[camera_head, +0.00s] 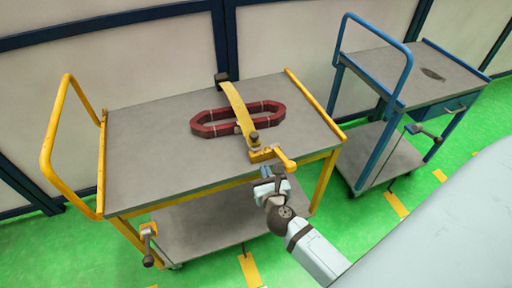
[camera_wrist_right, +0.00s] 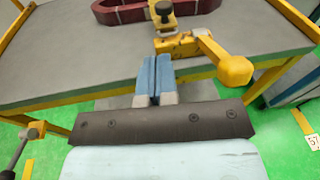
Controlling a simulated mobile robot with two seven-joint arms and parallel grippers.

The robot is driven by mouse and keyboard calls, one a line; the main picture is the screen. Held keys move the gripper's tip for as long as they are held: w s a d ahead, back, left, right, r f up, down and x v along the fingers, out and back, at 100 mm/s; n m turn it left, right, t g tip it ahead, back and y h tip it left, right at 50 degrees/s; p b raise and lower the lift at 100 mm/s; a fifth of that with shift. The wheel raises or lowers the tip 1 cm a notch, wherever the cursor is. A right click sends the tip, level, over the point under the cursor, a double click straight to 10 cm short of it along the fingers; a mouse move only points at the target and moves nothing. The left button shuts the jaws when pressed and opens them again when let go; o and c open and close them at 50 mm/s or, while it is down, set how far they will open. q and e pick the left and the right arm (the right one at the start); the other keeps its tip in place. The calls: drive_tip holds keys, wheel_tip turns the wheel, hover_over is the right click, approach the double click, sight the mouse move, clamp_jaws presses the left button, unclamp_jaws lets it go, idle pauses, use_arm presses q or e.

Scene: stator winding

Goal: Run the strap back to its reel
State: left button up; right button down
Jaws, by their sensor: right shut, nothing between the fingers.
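A yellow strap (camera_head: 238,108) runs across the red oblong coil (camera_head: 212,131) on the cart top, from a dark block (camera_head: 221,78) at the far edge to a yellow ratchet fitting (camera_head: 262,154) at the near edge. I cannot tell which end is the reel. The fitting, with its yellow lever (camera_wrist_right: 235,70), also shows in the right wrist view, with a dark knob (camera_wrist_right: 164,9) on the strap beyond it. My right gripper (camera_head: 268,174) is just on the near side of the fitting; its blue fingers (camera_wrist_right: 154,73) are closed together and empty. My left gripper is out of view.
The yellow-framed cart (camera_head: 140,160) has a raised handle (camera_head: 50,135) at left and a lower shelf (camera_head: 205,228). A dark-ended lever (camera_head: 148,243) sticks out at its near left. A blue cart (camera_head: 375,65) stands at right. The grey top left of the coil is clear.

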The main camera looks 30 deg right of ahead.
drive_tip(key=m, duration=0.1)
drive_tip(key=p, duration=0.1)
approach(255, 138)
drive_tip(key=x, duration=0.6)
drive_tip(key=shift+w, duration=0.2)
drive_tip(key=shift+w+d+f, duration=0.2)
drive_tip(key=shift+w, duration=0.3)
